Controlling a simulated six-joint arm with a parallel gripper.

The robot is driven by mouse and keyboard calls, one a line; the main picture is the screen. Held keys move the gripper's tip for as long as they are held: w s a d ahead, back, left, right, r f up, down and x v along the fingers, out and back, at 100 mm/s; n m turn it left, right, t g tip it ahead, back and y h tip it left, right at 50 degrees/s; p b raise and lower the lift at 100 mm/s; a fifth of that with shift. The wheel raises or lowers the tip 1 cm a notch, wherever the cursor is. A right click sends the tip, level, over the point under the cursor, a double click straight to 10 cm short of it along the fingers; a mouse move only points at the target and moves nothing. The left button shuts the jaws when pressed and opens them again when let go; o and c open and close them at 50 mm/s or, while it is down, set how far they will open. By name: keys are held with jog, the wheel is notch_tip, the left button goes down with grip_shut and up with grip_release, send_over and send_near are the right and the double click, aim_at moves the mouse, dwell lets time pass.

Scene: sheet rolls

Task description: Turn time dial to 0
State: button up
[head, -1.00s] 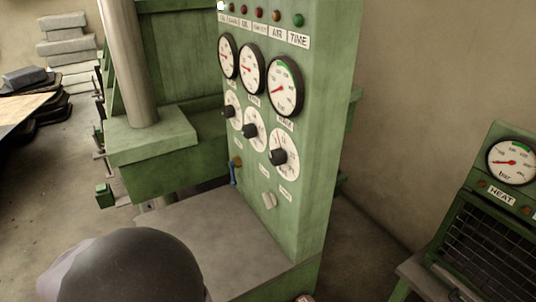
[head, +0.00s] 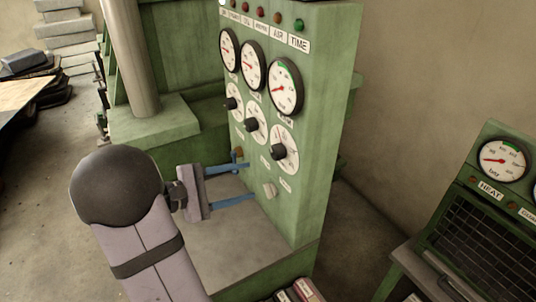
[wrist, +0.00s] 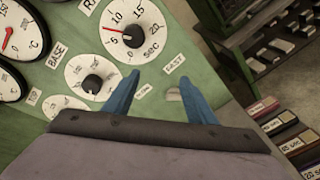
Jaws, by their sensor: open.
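The time dial (head: 291,139) is a white disc with a dark knob, the rightmost of the lower row on the green panel. In the wrist view the time dial (wrist: 142,17) shows a seconds scale, and its red pointer stands at about 5 to 10. My gripper (head: 250,182) is open and empty, its two blue fingers pointing at the panel below and left of the dial. In the wrist view my gripper (wrist: 157,82) has its fingertips below the dial, apart from its knob. Nothing hides the knob there.
Another knob dial (wrist: 77,75) sits close to the left fingertip. A pale lever (head: 269,190) sticks out below the time dial, behind the fingers in the wrist view. Round gauges (head: 287,84) stand above the dials. A grey ledge (head: 225,250) lies under the gripper; a heater unit (head: 502,163) stands at right.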

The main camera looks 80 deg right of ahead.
jog(key=m+g+h, duration=0.2)
send_near(272, 153)
jog(key=s, duration=0.1)
jog(key=shift+p+x, duration=1.55)
jog(key=shift+x, duration=1.8)
jog(key=shift+s+d, duration=0.25)
jog(key=shift+d, duration=0.45)
jog(key=c, duration=1)
jog(key=shift+c, duration=0.2)
